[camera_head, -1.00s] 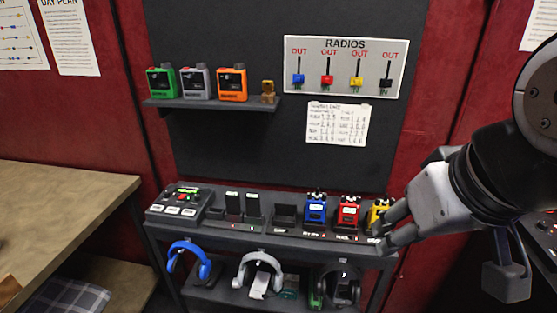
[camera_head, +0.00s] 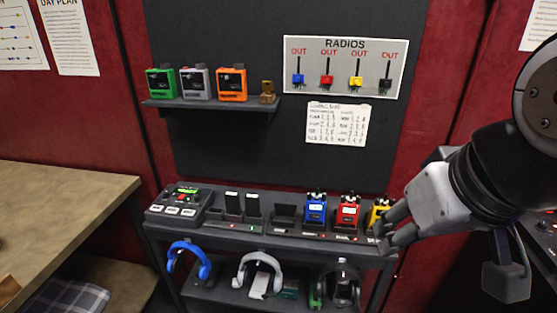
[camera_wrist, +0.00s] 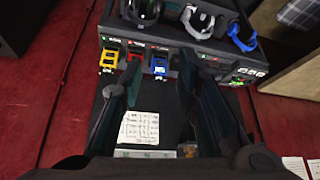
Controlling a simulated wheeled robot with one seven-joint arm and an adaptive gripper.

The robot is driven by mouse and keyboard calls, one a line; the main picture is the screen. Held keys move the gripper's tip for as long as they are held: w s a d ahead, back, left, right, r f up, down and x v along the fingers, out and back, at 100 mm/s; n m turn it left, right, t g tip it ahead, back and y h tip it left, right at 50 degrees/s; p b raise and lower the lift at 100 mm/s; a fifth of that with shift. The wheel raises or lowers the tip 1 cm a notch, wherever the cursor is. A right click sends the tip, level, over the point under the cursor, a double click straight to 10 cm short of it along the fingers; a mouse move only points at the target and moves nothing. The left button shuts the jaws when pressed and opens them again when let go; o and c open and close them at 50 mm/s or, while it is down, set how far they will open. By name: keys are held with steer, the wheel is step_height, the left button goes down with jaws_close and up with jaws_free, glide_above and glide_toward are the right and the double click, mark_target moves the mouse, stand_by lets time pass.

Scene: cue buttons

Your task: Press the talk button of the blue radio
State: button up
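The blue radio (camera_head: 315,209) stands upright in the charger row on the rack's top shelf, left of the red radio (camera_head: 347,213). Its talk button is too small to make out. My gripper (camera_head: 384,240) is at the right end of the row, by the yellow radio (camera_head: 378,211), which it partly hides. In the wrist view the blue radio (camera_wrist: 159,64) shows between the two dark fingers of my gripper (camera_wrist: 155,80), farther off. The fingers are apart with nothing between them.
A rack shelf (camera_head: 165,222) holds a button box (camera_head: 180,201) and empty chargers. Headsets, one blue (camera_head: 188,262), hang below. A wall shelf (camera_head: 215,104) carries green, grey and orange radios. A wooden table (camera_head: 60,210) stands at left.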

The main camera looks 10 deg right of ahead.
jaws_close()
stand_by(1.0)
